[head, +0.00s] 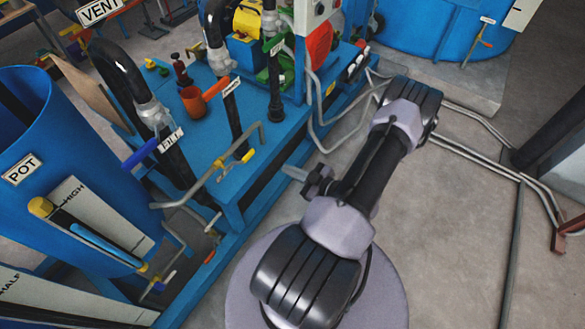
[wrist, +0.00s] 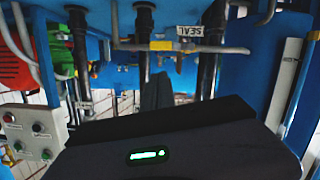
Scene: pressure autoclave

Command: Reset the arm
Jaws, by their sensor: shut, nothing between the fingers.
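My arm stands on its round base at the lower middle of the head view, bent up and over to the right at its elbow. My gripper (head: 293,173) shows small beside the arm, pointing left toward the blue bench (head: 232,217). It is partly hidden by the arm. In the wrist view, the dark gripper body with a green light fills the lower part, and the shut fingers (wrist: 157,91) stick up from it. Nothing is held. The fingers look clear of the bench and pipes, but the exact gap is hard to tell.
The blue pot (head: 30,110) stands at the left. A bent grey pipe with a yellow-handled valve (head: 247,156) runs along the bench front. Grey floor pipes (head: 480,160) and a dark post (head: 555,135) are at the right. Bare floor (head: 440,250) lies right of my base.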

